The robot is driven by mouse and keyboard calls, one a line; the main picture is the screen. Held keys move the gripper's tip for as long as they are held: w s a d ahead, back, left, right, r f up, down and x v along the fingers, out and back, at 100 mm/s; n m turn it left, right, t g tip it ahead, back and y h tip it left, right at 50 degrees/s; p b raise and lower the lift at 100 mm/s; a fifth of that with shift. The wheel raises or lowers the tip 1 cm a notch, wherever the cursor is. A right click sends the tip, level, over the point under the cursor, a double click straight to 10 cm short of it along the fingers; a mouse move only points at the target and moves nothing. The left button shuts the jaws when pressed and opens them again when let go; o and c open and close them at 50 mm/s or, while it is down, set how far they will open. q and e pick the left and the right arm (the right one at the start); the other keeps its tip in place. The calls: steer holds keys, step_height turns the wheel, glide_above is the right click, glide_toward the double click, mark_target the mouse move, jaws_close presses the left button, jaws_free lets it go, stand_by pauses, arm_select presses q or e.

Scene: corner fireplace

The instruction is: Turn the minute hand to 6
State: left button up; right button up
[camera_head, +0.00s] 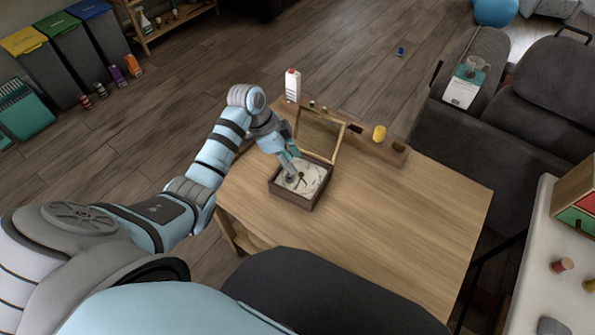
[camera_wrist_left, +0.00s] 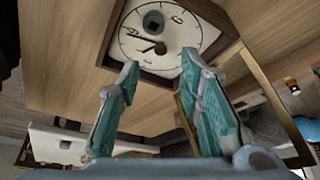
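The clock is a dark wooden box with a white dial (camera_head: 312,178) inside, on the wooden table, its framed glass lid (camera_head: 319,135) raised. In the left wrist view the dial (camera_wrist_left: 190,40) shows numerals around its rim, a dark hub (camera_wrist_left: 160,48) and a thin dark hand (camera_wrist_left: 142,41) reaching left. I cannot tell surely which hand it is. My left gripper (camera_head: 291,177) is over the dial in the head view and hides part of it. In the left wrist view its teal fingers (camera_wrist_left: 160,62) are spread apart with nothing between them. My right gripper is not in view.
The table (camera_head: 400,210) is clear right of the clock. A wooden ledge behind it carries a yellow cylinder (camera_head: 379,133) and small items. A white carton (camera_head: 293,86) stands beyond the clock. A dark sofa (camera_head: 540,100) is at the right, and a white surface (camera_head: 535,270) nearer.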

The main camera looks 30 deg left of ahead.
mark_target(301, 174)
arm_select(q)
steer(key=b+x, duration=0.1)
steer(key=x, duration=0.4)
steer(key=shift+w+d+f, duration=0.1)
steer(key=shift+f, duration=0.15)
jaws_close()
steer(key=shift+r, duration=0.1)
